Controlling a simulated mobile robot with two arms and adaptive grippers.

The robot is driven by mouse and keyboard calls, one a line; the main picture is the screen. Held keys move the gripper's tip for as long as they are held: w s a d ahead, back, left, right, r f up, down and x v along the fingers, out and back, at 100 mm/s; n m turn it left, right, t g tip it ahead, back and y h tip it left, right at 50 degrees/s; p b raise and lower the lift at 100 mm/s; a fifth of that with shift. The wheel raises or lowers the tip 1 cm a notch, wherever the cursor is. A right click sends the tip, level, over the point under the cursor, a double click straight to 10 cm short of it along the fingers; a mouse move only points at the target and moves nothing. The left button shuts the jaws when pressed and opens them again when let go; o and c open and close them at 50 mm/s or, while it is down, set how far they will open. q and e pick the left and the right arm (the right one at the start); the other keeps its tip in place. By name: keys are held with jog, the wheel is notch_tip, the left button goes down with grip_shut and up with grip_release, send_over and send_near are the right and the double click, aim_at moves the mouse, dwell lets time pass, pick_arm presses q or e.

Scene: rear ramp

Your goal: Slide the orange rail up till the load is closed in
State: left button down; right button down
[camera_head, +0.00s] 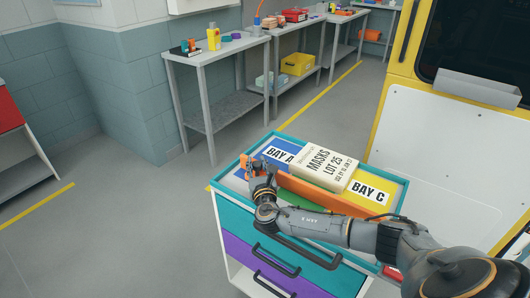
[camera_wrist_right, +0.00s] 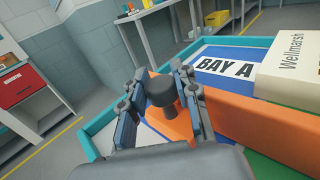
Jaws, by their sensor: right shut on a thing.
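The orange rail (camera_head: 315,194) lies across the top of the teal cart, on the near side of the load. The load is a cream box (camera_head: 326,167) marked MASKS LOT 25, lying between the BAY A and BAY C labels. I cannot tell whether rail and box touch. My right gripper (camera_head: 262,180) is at the rail's left end. In the right wrist view its fingers (camera_wrist_right: 163,84) are shut around a dark round knob (camera_wrist_right: 161,94) standing on the rail (camera_wrist_right: 258,122). My right forearm hides part of the near cart top. My left gripper is not in view.
The cart top has a raised teal rim (camera_head: 237,163), a blue BAY A area (camera_head: 268,165), a yellow BAY C area (camera_head: 385,187) and a partly hidden green area. A yellow-framed vehicle panel (camera_head: 430,150) stands close at right. Workbenches (camera_head: 215,55) stand behind, with open floor at left.

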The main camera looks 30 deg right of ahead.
jog(key=shift+s+a, duration=0.2)
jog(key=shift+a, duration=0.2)
jog(key=c, duration=1)
grip_release()
jog(key=shift+d, duration=0.1)
jog(key=shift+s, duration=0.1)
jog(key=v, duration=1.2)
jog(key=shift+f, duration=0.1)
